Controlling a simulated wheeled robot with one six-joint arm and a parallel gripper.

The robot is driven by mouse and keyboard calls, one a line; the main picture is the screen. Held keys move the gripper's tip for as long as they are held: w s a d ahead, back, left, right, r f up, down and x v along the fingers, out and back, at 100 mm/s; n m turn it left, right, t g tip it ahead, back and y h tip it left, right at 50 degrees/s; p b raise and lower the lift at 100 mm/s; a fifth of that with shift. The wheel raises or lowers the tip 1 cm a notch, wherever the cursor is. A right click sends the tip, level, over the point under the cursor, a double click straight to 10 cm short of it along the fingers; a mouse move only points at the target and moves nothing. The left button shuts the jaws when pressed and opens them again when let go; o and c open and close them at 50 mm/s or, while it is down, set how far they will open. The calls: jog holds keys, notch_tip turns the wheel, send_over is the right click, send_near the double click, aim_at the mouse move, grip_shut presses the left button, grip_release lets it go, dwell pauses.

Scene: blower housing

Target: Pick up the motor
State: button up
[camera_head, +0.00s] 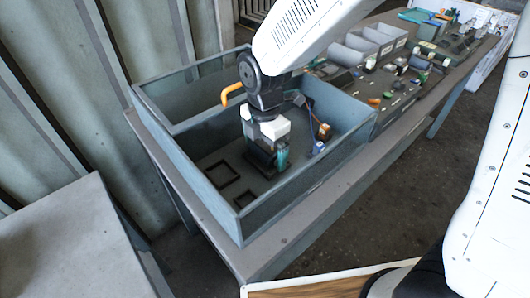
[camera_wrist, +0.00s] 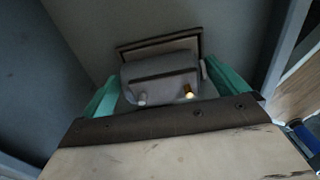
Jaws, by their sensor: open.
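The gripper and wrist largely hide the motor there.
A dark rectangular frame (camera_wrist: 160,43) lies just beyond the motor. Two more square outlines (camera_head: 222,174) mark the bin floor. A blue cylinder (camera_head: 318,148) and an orange-brown part (camera_head: 323,132) are right of my gripper. The bin walls stand close around it.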

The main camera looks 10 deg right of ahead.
jog(key=shift+f, duration=0.2)
jog(key=shift+r, duration=0.1)
jog(key=c, duration=1.2)
jog(key=shift+o, duration=0.2)
